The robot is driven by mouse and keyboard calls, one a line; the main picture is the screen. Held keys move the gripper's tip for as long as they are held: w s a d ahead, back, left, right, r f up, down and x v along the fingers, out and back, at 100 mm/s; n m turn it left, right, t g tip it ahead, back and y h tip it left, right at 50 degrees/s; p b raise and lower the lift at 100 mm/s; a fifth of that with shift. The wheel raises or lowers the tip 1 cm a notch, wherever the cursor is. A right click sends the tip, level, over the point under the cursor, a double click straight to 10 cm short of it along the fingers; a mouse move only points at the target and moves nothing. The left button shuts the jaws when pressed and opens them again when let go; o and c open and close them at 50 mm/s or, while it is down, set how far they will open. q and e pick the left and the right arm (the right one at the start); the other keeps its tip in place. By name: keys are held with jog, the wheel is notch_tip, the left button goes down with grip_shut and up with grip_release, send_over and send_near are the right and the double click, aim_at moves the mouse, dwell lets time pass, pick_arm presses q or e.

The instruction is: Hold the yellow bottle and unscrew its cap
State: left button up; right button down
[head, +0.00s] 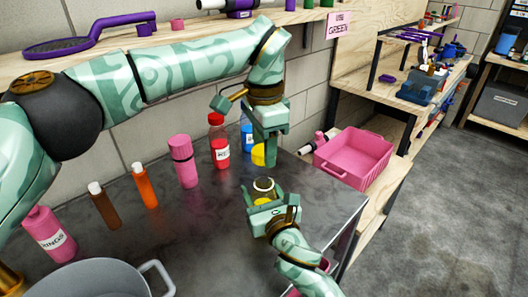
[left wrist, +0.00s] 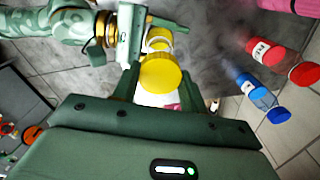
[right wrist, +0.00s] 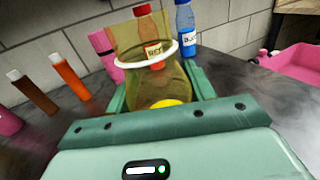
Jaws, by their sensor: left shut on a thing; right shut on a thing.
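The yellow cap (head: 258,156) is between the fingers of my left gripper (head: 266,152), which is shut on it. The cap also shows large in the left wrist view (left wrist: 161,73). The yellow bottle (head: 263,187) stands below it, held in my right gripper (head: 265,208), which is shut around its body. In the head view a gap shows between cap and bottle, and the bottle's mouth looks open. In the right wrist view the see-through bottle (right wrist: 158,82) has a white ring at its neck and a bright yellow patch low inside.
A red bottle (head: 219,142), a blue bottle (head: 246,135) and a pink bottle (head: 184,160) stand behind on the dark table. Orange (head: 145,187) and brown (head: 104,206) bottles stand left. A grey pot (head: 85,280) is front left. A pink bin (head: 354,157) lies right.

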jog(key=shift+c, duration=2.3)
grip_release()
pick_arm(q)
jog(key=shift+r, duration=0.25)
pick_arm(e)
jog(key=shift+s+d, duration=0.15)
jog(key=shift+s, duration=0.15)
pick_arm(q)
jog(key=r+p, duration=0.1)
jog(key=r, duration=0.1)
jog(key=r+p, duration=0.1)
jog(key=shift+s+r+p, duration=0.2)
jog(key=shift+s+p, duration=0.1)
pick_arm(e)
jog(key=v, duration=1.1)
jog(key=shift+s, duration=0.2)
